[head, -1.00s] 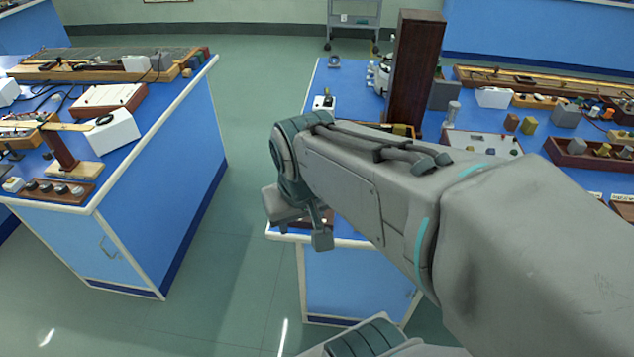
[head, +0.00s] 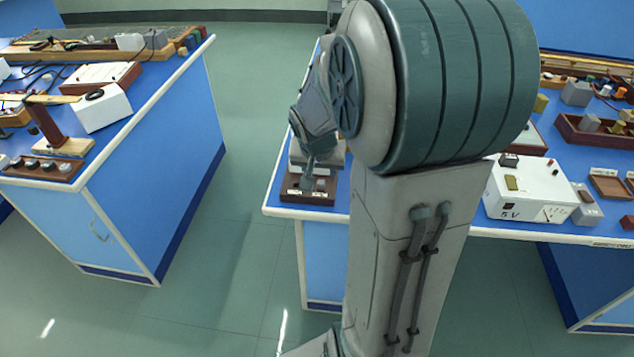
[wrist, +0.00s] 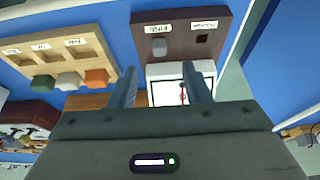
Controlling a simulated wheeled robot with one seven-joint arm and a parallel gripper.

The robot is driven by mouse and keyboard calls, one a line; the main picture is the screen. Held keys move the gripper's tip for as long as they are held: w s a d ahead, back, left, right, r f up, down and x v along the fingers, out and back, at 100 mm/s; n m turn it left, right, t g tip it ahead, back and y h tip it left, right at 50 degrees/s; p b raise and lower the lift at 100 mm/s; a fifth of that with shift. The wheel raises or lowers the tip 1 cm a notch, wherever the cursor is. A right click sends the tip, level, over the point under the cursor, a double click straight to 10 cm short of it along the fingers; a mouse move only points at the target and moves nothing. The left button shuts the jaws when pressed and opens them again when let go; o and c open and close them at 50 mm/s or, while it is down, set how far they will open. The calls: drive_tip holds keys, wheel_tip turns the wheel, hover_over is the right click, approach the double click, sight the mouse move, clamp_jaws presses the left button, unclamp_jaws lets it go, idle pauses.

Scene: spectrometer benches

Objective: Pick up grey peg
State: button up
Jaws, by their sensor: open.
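A small grey peg (wrist: 159,46) stands in the dark brown board (wrist: 180,18) in the wrist view, under a white label. A dark square hole shows to its right in the same board. My gripper (wrist: 160,72) is open, and the peg lies just beyond the gap between its two fingertips, apart from them. In the head view my gripper (head: 308,180) points down close over the dark brown board (head: 293,196) at the near left corner of the right bench. There my arm hides much of the bench, and the peg is too small to make out surely.
A light wooden rack (wrist: 50,45) with green, pale and orange blocks stands left of the board in the wrist view. A white-framed meter (wrist: 158,94) shows between my fingers. A white 5 V box (head: 530,190) stands right of my arm. Open floor lies between the benches.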

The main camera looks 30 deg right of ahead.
sight(321, 183)
drive_tip(key=shift+b+x, duration=0.35)
drive_tip(key=shift+x, duration=3)
drive_tip(key=shift+s+a, duration=0.1)
clamp_jaws()
